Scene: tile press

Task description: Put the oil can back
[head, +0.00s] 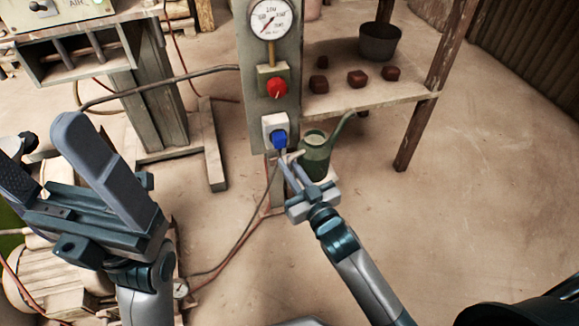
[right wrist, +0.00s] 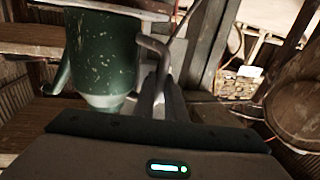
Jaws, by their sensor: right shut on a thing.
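The oil can (head: 315,160) is green and worn, with a long thin spout rising to the right, in the middle of the head view. It looks upright. My right gripper (head: 293,168) is shut on its handle at the can's left side. The right wrist view shows the green body (right wrist: 103,60) close up, with the handle between the fingers (right wrist: 163,95). What lies under the can is not clear. My left gripper (head: 42,142) is at the left of the head view, its fingers wide apart and empty.
A wooden shelf (head: 335,103) to the right bears dark red blocks and a dark pot (head: 379,45). The floor (head: 480,200) at right is clear.

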